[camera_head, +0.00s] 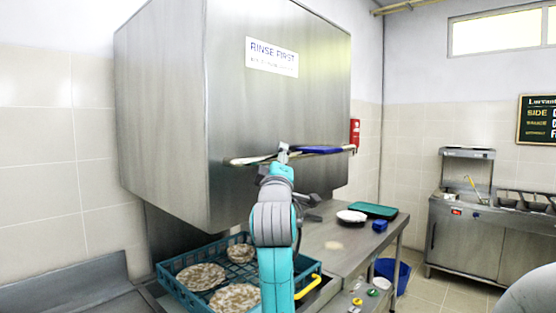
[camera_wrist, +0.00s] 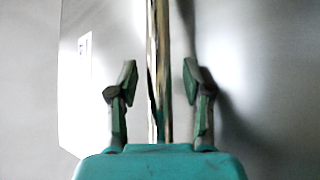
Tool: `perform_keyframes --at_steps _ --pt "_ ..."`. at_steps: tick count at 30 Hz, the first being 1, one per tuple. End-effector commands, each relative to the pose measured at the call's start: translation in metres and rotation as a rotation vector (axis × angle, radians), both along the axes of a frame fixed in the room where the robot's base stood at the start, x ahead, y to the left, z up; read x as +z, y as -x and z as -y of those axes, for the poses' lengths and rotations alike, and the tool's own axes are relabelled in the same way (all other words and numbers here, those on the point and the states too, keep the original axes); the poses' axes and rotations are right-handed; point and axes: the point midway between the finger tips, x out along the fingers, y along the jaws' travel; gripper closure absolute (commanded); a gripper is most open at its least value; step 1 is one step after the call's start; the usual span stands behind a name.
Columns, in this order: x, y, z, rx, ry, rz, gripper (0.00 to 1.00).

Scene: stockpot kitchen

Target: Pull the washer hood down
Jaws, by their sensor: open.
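The washer hood (camera_head: 170,110) is a large steel box, raised above a teal dish rack (camera_head: 186,295) so that a gap shows beneath it. A long bar handle (camera_head: 245,160) runs along the hood's lower front, with a blue section (camera_head: 320,150) right of my gripper. My gripper (camera_head: 283,152) is at the bar, partly hidden by my own arm. In the wrist view my gripper (camera_wrist: 160,80) is open, and the bar (camera_wrist: 160,50) runs between the two fingers, with a gap to each. The hood's face and white sign (camera_wrist: 84,45) also show there.
Dirty plates (camera_head: 200,276) lie in the rack. A steel counter (camera_head: 335,240) extends to the right with a white plate (camera_head: 351,216), a green tray (camera_head: 373,210) and a blue block (camera_head: 379,226). A blue bucket (camera_head: 393,272) stands on the floor. Open floor lies further right.

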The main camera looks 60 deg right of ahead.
Motion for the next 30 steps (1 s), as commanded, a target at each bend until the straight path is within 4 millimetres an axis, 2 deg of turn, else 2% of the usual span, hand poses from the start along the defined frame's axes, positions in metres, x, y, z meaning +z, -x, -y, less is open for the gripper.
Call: perform_keyframes --at_steps 8,9,15,24,30 --pt "0.001 -0.001 0.002 0.000 0.000 0.000 0.50" --pt "0.001 -0.001 0.002 0.000 0.000 0.000 0.53" --pt "0.001 -0.001 0.001 0.000 0.000 0.000 1.00" --pt "-0.002 -0.001 0.001 0.001 -0.001 -0.001 1.00" --pt "-0.023 -0.001 0.001 0.001 -0.003 -0.004 1.00"
